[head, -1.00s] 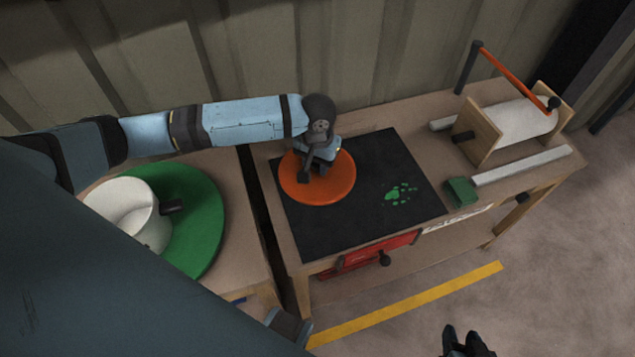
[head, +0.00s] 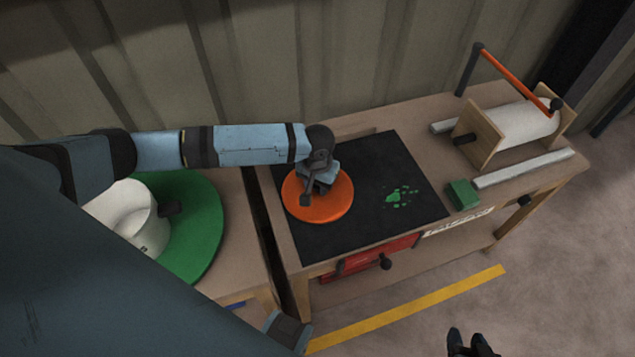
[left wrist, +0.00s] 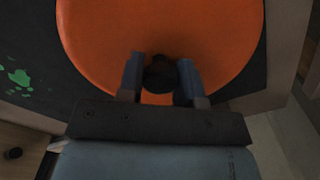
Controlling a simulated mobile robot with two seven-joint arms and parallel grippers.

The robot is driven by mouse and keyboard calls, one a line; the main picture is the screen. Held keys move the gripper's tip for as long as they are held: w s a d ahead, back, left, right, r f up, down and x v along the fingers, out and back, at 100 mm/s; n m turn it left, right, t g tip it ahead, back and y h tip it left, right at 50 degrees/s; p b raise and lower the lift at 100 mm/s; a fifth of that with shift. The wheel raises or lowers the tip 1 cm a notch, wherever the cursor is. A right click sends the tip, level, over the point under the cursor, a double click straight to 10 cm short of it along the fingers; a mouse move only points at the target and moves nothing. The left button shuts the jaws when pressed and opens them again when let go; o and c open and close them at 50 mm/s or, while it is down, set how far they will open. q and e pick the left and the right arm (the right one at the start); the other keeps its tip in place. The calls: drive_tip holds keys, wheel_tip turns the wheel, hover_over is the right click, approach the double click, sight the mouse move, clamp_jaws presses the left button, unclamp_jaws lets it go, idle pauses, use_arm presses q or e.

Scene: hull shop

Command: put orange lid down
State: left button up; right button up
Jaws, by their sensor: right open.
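The orange lid (head: 330,208) is a flat round disc over the left part of the black mat (head: 380,160). My left gripper (head: 316,184) is above its middle. In the left wrist view, the orange lid (left wrist: 90,40) fills the upper middle, and its dark knob (left wrist: 160,76) sits between the two fingers of my left gripper (left wrist: 160,72), which appear shut on it. Whether the lid touches the mat or is slightly above it, I cannot tell. My right gripper (head: 470,342) is open and empty at the bottom edge, over the floor.
A green disc (head: 205,225) and a white pot (head: 135,220) are on the left bench. On the right bench are a green block (head: 462,194), pale bars (head: 525,168) and a white roller (head: 520,122) with an orange-handled crank. Green marks (head: 400,195) are on the mat, whose right part is clear.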

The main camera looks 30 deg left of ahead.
use_arm(q)
drive_tip(key=o, duration=0.4)
drive_tip(key=shift+o, duration=0.2)
use_arm(e)
drive_tip(key=shift+s+a+f, duration=0.1)
drive_tip(key=shift+f, duration=0.05)
use_arm(q)
wheel_tip(320, 180, up, 12)
drive_tip(key=p, duration=0.1)
drive_tip(key=shift+r, duration=0.15)
use_arm(e)
drive_tip(key=shift+d+r, duration=0.25)
drive_tip(key=shift+r, duration=0.2)
drive_tip(key=shift+a, duration=0.1)
drive_tip(key=shift+a+r, duration=0.1)
